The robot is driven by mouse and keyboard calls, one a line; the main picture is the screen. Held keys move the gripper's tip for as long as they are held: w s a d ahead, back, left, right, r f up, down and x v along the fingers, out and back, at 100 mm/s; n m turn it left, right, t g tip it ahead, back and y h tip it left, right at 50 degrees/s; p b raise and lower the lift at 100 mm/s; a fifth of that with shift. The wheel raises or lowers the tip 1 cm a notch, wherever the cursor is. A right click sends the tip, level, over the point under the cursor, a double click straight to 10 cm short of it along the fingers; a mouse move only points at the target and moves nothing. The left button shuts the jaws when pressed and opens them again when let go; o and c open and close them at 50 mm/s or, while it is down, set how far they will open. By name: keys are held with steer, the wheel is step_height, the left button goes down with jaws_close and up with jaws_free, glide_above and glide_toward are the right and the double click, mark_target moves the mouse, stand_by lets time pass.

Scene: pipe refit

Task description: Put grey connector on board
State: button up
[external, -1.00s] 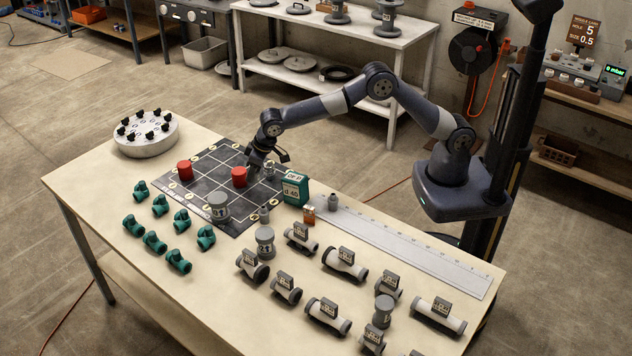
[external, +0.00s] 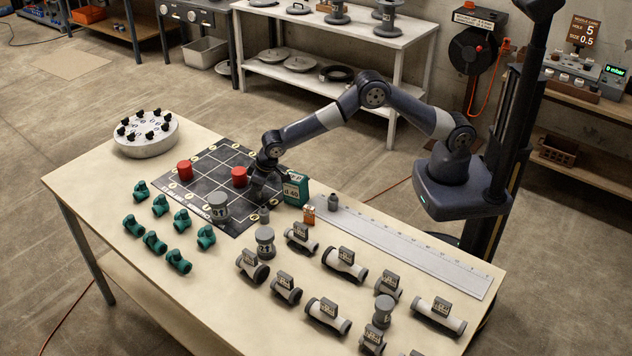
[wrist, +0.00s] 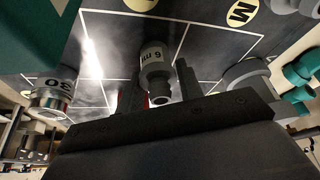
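The board (external: 205,190) is a dark mat with a white grid and round markers at the table's far middle. My gripper (external: 259,195) is low over the board's right edge, beside a small grey connector (external: 264,214). A larger grey connector (external: 218,207) stands on the board's near part. Two red cylinders (external: 185,170) (external: 239,177) stand on the board.
Grey pipe pieces (external: 345,263) fill the near right. A long ruler (external: 410,250) lies along the right edge.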

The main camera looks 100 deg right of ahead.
steer(key=o, duration=0.4)
steer(key=shift+c, duration=0.2)
steer(key=shift+r, duration=0.15)
steer(key=shift+r, duration=0.2)
steer(key=b+v, duration=0.1)
steer(key=v, duration=1)
steer(key=shift+r, duration=0.35)
steer(key=shift+s, duration=0.15)
